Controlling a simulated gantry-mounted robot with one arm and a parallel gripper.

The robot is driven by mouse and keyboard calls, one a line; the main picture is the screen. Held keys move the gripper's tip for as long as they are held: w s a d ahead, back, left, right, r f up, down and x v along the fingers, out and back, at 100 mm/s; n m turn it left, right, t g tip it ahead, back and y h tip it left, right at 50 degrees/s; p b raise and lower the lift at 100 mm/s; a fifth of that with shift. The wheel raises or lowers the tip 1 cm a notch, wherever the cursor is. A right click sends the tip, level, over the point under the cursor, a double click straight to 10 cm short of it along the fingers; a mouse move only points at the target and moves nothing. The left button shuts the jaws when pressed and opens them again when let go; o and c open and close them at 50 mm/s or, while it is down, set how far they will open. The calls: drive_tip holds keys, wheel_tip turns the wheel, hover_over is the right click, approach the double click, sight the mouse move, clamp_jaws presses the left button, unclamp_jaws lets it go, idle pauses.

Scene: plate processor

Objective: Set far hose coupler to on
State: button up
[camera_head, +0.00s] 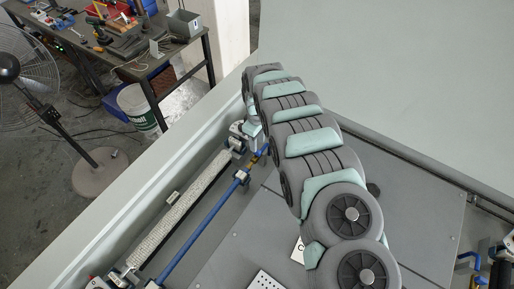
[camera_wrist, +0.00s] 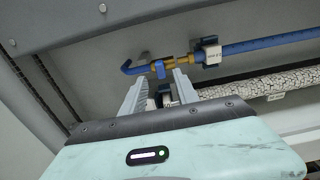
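In the wrist view, a brass hose coupler (camera_wrist: 170,64) joins a blue hose (camera_wrist: 255,44) on the right to a bent blue hose end on the left. A small blue lever (camera_wrist: 160,70) sits at the coupler's left part. My gripper (camera_wrist: 160,77) is open, its two pale fingers apart and pointing at the coupler. The fingertips look just short of the lever, one on each side; I cannot tell whether they touch it.
A white crackled hose (camera_head: 178,212) runs parallel to the blue one. The grey side wall (camera_head: 140,180) stands close by. A fan and a cluttered workbench (camera_head: 130,62) are outside it.

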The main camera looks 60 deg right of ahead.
sight(258, 154)
drive_tip(key=shift+f, duration=2.5)
clamp_jaws()
